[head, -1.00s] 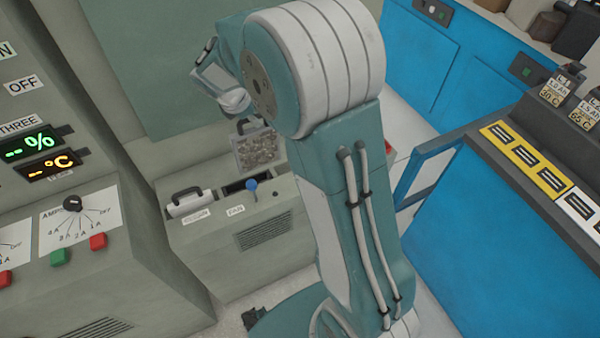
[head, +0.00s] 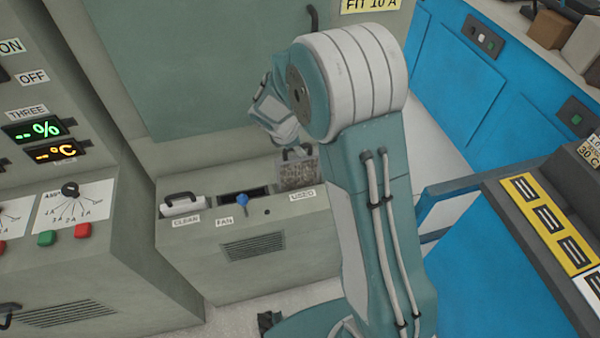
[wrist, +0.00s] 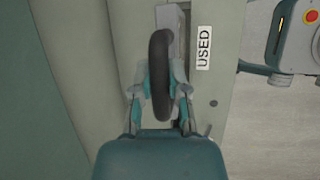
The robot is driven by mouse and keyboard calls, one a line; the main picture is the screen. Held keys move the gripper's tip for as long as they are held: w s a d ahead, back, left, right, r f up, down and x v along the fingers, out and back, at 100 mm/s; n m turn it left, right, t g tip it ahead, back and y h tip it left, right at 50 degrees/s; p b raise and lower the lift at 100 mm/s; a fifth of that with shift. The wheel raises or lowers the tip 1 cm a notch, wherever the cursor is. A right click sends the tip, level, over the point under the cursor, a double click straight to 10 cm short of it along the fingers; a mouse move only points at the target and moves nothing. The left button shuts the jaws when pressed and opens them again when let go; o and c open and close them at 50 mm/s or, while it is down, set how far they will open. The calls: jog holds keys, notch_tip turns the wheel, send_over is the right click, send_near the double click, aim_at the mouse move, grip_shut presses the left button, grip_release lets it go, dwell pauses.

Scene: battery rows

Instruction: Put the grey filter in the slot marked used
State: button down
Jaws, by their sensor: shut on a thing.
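The grey filter (head: 297,173) is a mottled grey-brown block with a dark handle, upright at the right end of the grey-green cabinet. Its lower edge is just behind the USED label (head: 303,195); I cannot tell whether it is inside the used slot or just above it. My gripper (wrist: 160,80) is shut on the filter's black handle (wrist: 159,60). In the wrist view the filter's grey top (wrist: 172,20) shows beside the USED label (wrist: 203,47). The slot itself is mostly hidden by the filter and gripper.
A white filter with a black handle (head: 183,204) sits at the CLEAN label. A dark opening with a blue knob (head: 242,199) is between, above the FAN label. A control panel (head: 70,205) stands left; a blue bench (head: 510,270) stands right.

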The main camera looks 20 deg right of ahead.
aim_at(300, 169)
jog(key=f, duration=0.5)
jog(key=shift+d+f, duration=0.15)
jog(key=shift+d, duration=0.15)
jog(key=f, duration=0.4)
jog(key=shift+a+f, duration=0.25)
jog(key=shift+d, duration=0.1)
jog(key=c, duration=0.6)
grip_release()
jog(key=shift+f, duration=0.1)
jog(key=shift+c, duration=0.2)
